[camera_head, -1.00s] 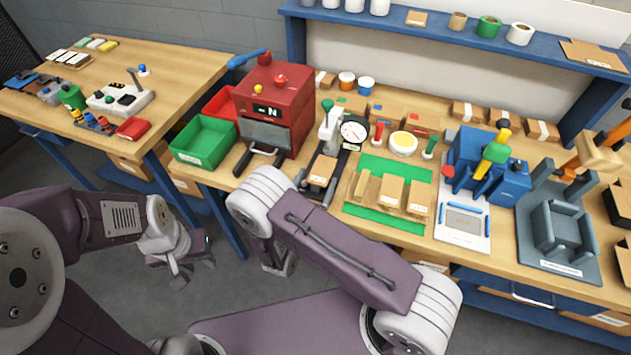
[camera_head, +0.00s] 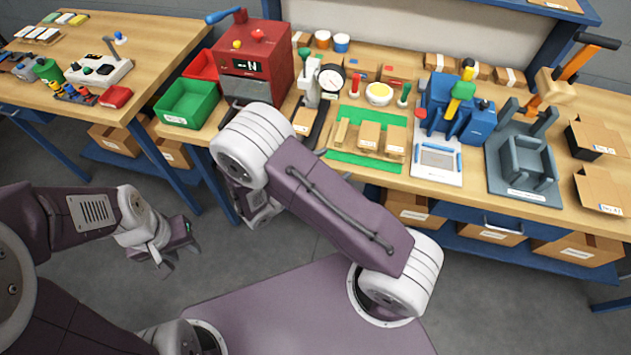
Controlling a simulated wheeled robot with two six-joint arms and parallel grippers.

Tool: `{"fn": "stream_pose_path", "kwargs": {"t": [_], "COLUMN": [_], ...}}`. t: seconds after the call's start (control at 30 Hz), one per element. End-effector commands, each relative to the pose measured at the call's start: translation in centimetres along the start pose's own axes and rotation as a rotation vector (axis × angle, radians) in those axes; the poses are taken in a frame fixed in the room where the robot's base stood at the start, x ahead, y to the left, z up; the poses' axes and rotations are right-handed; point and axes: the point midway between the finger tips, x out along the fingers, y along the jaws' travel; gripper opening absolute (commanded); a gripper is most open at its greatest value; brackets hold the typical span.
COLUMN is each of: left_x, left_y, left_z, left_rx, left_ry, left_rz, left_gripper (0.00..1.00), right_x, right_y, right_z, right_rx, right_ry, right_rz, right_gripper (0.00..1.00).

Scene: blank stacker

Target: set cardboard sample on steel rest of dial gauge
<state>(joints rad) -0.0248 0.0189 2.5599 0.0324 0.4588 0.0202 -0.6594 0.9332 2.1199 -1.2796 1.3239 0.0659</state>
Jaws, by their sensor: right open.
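The dial gauge (camera_head: 331,78) stands on the workbench right of the red machine, its white round dial facing me. A small cardboard piece (camera_head: 304,122) lies on the dark base in front of it. Several cardboard blocks, one a light brown block (camera_head: 369,135), lie on a green mat (camera_head: 372,162) just right of the gauge. I cannot tell which is the sample. My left gripper (camera_head: 180,252) is open and empty over the floor, left of the bench. My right gripper (camera_head: 262,215) is low before the bench edge, mostly hidden by its arm, and open.
A red machine (camera_head: 262,62) and a green bin (camera_head: 187,103) stand left of the gauge. A blue fixture (camera_head: 445,110), a grey fixture (camera_head: 525,160) and open cartons (camera_head: 601,186) fill the right. My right arm covers part of the bench's front edge.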

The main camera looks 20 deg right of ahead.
Motion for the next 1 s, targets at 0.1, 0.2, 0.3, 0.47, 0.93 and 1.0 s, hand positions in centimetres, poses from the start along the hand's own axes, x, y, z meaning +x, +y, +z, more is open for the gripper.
{"fn": "stream_pose_path", "kwargs": {"t": [0.1, 0.2, 0.3, 0.47, 0.93, 1.0], "left_x": [0.0, 0.0, 0.0, 0.0, 0.0, 0.0], "left_y": [0.0, 0.0, 0.0, 0.0, 0.0, 0.0], "left_z": [0.0, 0.0, 0.0, 0.0, 0.0, 0.0], "left_rx": [0.000, 0.000, 0.000, 0.000, 0.000, 0.000], "left_ry": [0.000, 0.000, 0.000, 0.000, 0.000, 0.000], "left_rz": [0.000, 0.000, 0.000, 0.000, 0.000, 0.000], "left_gripper": [0.36, 0.36, 0.36, 0.36, 0.36, 0.36], "right_x": [0.1, -3.7, -6.7, -7.7, -7.7, -7.7], "right_y": [-9.5, -12.9, -11.7, -8.7, -8.1, -8.1], "right_z": [1.2, -0.1, -0.5, 0.7, 0.9, 0.9], "right_rx": [0.350, 0.751, 1.155, 1.551, 1.612, 1.611], "right_ry": [0.263, 0.493, 0.661, 0.776, 0.790, 0.790], "right_rz": [-0.513, -0.869, -1.092, -1.219, -1.234, -1.234], "right_gripper": [0.75, 0.75, 0.75, 0.75, 0.75, 0.75]}}
